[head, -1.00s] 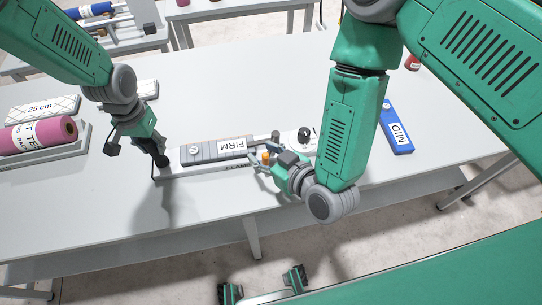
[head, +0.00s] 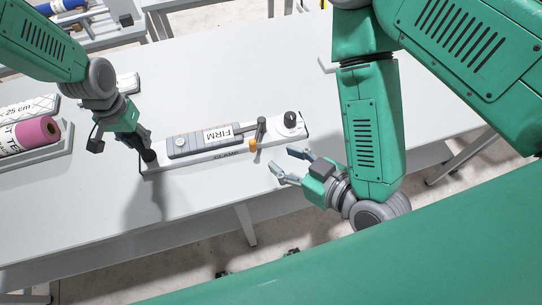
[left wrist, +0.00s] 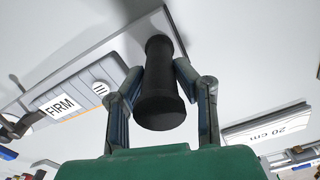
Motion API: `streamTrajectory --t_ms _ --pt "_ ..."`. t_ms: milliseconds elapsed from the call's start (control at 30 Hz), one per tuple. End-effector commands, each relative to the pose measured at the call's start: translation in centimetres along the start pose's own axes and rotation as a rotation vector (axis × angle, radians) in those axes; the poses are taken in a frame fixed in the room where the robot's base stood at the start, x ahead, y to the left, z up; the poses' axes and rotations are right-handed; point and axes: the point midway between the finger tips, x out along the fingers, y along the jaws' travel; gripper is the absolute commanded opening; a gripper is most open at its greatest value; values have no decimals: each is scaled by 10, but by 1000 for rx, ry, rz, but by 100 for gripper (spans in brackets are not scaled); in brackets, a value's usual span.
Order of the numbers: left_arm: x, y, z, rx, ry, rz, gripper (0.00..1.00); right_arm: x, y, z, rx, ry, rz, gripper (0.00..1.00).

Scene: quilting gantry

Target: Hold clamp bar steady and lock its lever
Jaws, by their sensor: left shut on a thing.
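The clamp bar lies on the table in the head view, with a pale base (head: 205,159) marked CLAMP and a grey block (head: 190,143) labelled FIRM on it. A dark-tipped lever (head: 261,128) and an orange piece (head: 253,145) sit near its right part. My left gripper (head: 146,152) is at the bar's left end. In the left wrist view its fingers (left wrist: 165,85) are shut on a black cylindrical handle (left wrist: 160,105). My right gripper (head: 281,160) is open and empty, just right of the orange piece and apart from it. Whether the lever is locked I cannot tell.
A black knob (head: 291,119) stands at the bar's right end. A pink roll (head: 38,133) rests in a grey tray (head: 66,147) at the left, near white labelled blocks.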

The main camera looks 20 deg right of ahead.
Motion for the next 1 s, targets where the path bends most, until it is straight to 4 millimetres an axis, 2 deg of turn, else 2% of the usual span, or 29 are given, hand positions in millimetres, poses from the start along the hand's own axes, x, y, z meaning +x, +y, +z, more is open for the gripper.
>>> streamTrajectory --t_ms 100,133,200,500,633,767,1000 --pt "6 2 5 1 -12 3 0 0 0 1 0 0 0 36" --pt "6 2 5 1 -12 3 29 1 0 1 0 0 0 36" --pt "5 2 5 1 -11 3 50 1 0 1 0 0 0 36" --pt "1 1 4 0 -3 1 50 -2 -1 0 -1 2 0 36" --pt "-10 1 2 0 0 0 50 -2 -1 0 -1 2 0 36" --pt "-32 1 2 0 0 1 50 -1 -1 0 0 2 0 36" --pt "-83 0 0 0 -2 2 50 -2 -1 0 -1 2 0 36"
